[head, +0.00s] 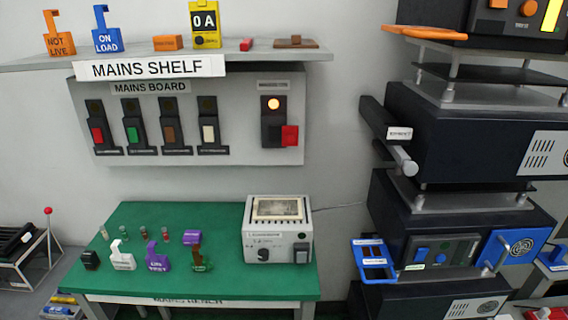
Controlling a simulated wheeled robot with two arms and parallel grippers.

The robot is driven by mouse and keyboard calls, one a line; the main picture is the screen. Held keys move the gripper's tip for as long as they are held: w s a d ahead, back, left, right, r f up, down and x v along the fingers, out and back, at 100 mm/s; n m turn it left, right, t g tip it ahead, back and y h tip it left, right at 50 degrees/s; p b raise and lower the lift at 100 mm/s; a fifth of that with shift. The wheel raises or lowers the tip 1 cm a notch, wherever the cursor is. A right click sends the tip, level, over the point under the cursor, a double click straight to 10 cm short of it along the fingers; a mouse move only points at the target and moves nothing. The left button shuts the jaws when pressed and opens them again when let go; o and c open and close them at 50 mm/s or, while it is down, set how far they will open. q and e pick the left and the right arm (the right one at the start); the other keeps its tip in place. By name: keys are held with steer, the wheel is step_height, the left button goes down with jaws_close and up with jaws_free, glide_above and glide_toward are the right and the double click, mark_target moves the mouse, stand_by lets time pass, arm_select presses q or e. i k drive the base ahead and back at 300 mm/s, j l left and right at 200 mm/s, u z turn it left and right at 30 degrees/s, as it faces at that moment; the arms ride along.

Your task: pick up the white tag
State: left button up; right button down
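The white tag (122,257) stands on the green bench (220,284), toward its left front. It has a hook-shaped top and a block-like lower part with lettering too small to read. Neither of my grippers shows in the head view.
The mains shelf (262,56) overhangs behind. A rack (470,135) stands on the right.

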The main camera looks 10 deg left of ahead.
mark_target(120, 261)
steer(key=u, duration=1.55)
steer(key=z, duration=1.9)
steer(key=u, duration=1.9)
steer(key=i+j, duration=0.45)
